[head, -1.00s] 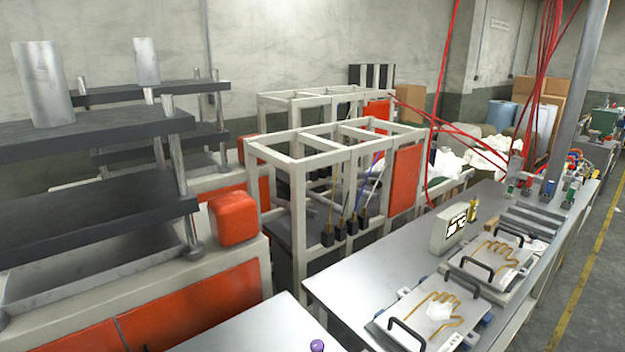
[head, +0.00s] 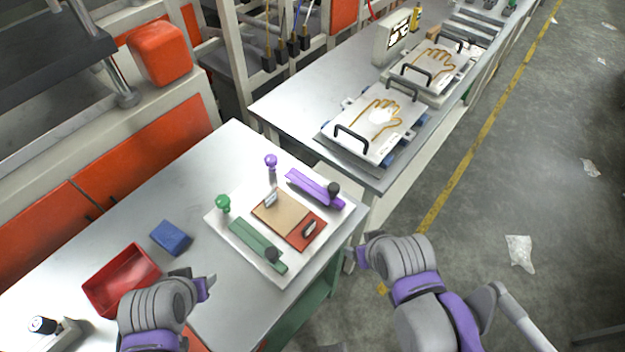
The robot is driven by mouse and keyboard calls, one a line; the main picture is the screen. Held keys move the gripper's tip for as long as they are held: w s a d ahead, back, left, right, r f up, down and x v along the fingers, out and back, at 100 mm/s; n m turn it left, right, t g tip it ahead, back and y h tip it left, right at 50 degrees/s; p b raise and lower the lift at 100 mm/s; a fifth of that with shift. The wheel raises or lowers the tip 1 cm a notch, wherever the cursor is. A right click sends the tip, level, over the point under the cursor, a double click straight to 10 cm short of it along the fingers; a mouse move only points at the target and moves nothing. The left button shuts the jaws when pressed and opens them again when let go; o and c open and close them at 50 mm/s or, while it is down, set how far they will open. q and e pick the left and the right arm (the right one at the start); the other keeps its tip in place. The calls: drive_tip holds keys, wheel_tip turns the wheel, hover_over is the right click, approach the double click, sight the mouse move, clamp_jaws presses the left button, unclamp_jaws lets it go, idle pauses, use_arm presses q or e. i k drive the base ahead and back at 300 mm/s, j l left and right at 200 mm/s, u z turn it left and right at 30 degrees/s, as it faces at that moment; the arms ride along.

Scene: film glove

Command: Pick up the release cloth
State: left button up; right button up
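A blue block-like pad (head: 171,237) lies on the near grey table, beside a red open tray (head: 122,279). It may be the release cloth, but its material is not clear. My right gripper (head: 357,258) is beside the table's right edge. The finger gaps are not clear.
A white board (head: 227,233) holds a green tool, a purple tool and a tan and red plate. A black-topped roll (head: 43,325) stands at the lower left. A second mould plate (head: 432,68) lies on the far bench.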

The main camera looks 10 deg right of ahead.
sight(279, 210)
drive_tip(key=k+l+u, duration=0.25)
drive_tip(key=k, duration=0.2)
drive_tip(key=k+u, duration=0.25)
drive_tip(key=k, duration=0.2)
drive_tip(key=i+j+u, duration=0.1)
drive_tip(key=i+j, duration=0.15)
